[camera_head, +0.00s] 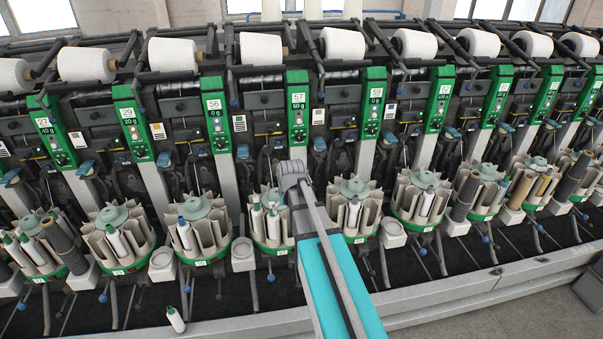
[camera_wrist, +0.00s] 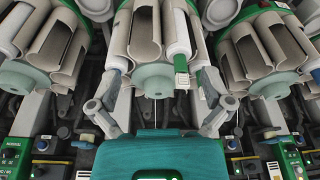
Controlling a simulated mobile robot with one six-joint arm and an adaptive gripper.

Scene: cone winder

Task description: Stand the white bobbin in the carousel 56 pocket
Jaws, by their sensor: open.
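My gripper (camera_head: 291,178) is over the carousel row in the head view, at the end of my teal forearm. In the wrist view my gripper (camera_wrist: 158,75) is open, its fingers spread either side of a carousel's teal hub. A white bobbin (camera_wrist: 178,38) with a green end lies along that carousel, near the right finger and apparently not clamped. White bobbins (camera_head: 257,222) with green tips also stand in the carousel left of my arm. The 56 panel (camera_head: 215,105) is green, left of my arm. The carousel labels are too small to read, so which carousel is 56 is unclear.
Another white bobbin (camera_head: 175,319) with a green tip is at the machine's front edge. Neighbouring carousels (camera_head: 200,228) stand close on both sides, with small round holders (camera_head: 243,257) between them. Thin rods with blue knobs stick out below. White cones (camera_head: 261,49) sit above.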

